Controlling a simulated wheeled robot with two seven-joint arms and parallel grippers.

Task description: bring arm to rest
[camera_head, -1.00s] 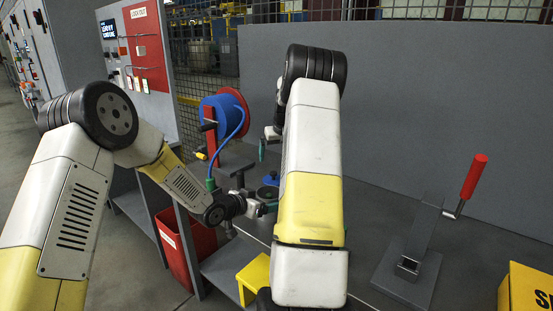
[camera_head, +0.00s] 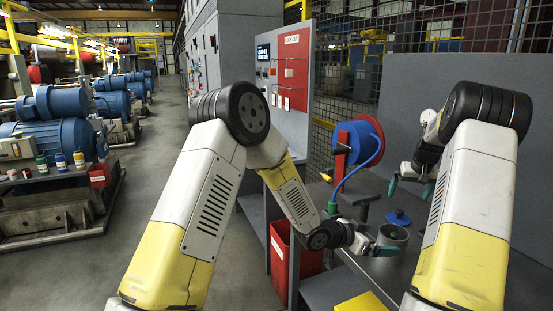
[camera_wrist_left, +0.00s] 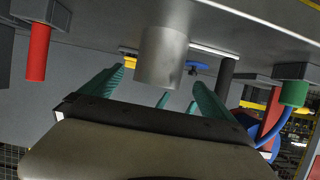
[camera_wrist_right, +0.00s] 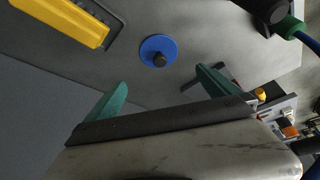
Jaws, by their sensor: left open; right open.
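My left gripper (camera_head: 368,240) is low beside a grey cylinder (camera_head: 392,236) on the bench. In the left wrist view its green fingers (camera_wrist_left: 160,78) are apart, and the cylinder (camera_wrist_left: 163,58) shows beyond and between the tips. I cannot tell if they touch it. My right gripper (camera_head: 410,187) is farther back, with green fingers apart and nothing between them. In the right wrist view its fingers (camera_wrist_right: 161,77) point toward a blue disc with a dark knob (camera_wrist_right: 158,48) on the bench. The disc also shows in the head view (camera_head: 398,217). Both arms are bent at raised elbows.
A blue and red reel (camera_head: 358,142) with a blue hose stands behind the left gripper. A red bin (camera_head: 285,262) is under the bench's left end. A control panel (camera_head: 284,75) stands behind. Open floor (camera_head: 185,165) and blue motors (camera_head: 55,135) are at left.

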